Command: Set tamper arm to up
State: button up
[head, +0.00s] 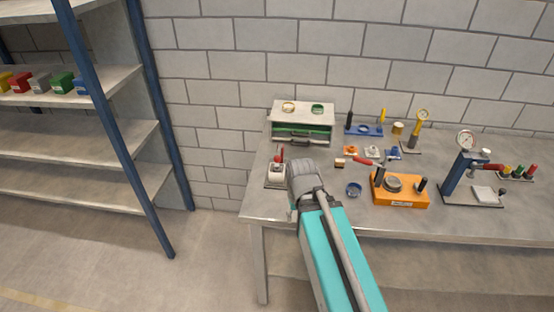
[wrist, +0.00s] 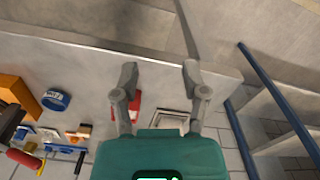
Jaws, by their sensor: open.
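I cannot tell for sure which part is the tamper arm. A small white device (head: 276,174) with a red upright handle (head: 280,156) stands at the table's left end in the head view. In the wrist view, a pale square frame (wrist: 172,118) shows between my fingers, with a red part (wrist: 133,106) beside the left finger. My gripper (wrist: 160,70) is open, with nothing between its fingertips. In the head view it is just right of the white device, its fingers mostly hidden. At the table's right, a blue press (head: 455,178) with a dial has a red-tipped arm (head: 491,167).
A drawer box (head: 303,122) stands behind the white device. Several small parts crowd the table's middle. A blue-framed shelf (head: 148,120) stands left, across a floor gap.

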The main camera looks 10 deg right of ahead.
jog(key=shift+o, duration=1.2)
jog(key=shift+w+f+b, duration=0.25)
jog(key=shift+f+b, duration=0.05)
jog(key=w+f+m+h+b, duration=0.1)
jog(key=w+h+b, duration=0.2)
jog(key=w, duration=0.1)
jog(key=w+f+m+t+h+b, duration=0.1)
jog(key=w+f+m+h+b, duration=0.1)
jog(key=w+b, duration=0.1)
jog(key=w+a+f+m+t+h+b, duration=0.1)
jog(key=w+f+m+h+b, duration=0.1)
jog(key=w+h+b, duration=0.1)
jog(key=shift+w+a+h+b, duration=0.1)
jog(key=shift+w+h+b, duration=0.2)
jog(key=shift+w+b, duration=0.55)
jog(key=w+a+h+b, duration=0.1)
jog(key=w, duration=0.1)
jog(key=w+a+m+t+h+b, duration=0.1)
jog(key=w, duration=0.1)
jog(key=w+a+r+m+t+h+b, duration=0.1)
jog(key=b, duration=0.1)
jog(key=shift+w+a, duration=0.4)
jog(key=w+a+r+m+t+h+b, duration=0.3)
jog(key=w+a+t+h+b, duration=0.1)
jog(key=a, duration=0.4)
jog(key=shift+w+a+r, duration=0.25)
jog(key=shift+w+a, duration=0.05)
jog(key=shift+w, duration=0.1)
jog(key=shift+d, duration=0.1)
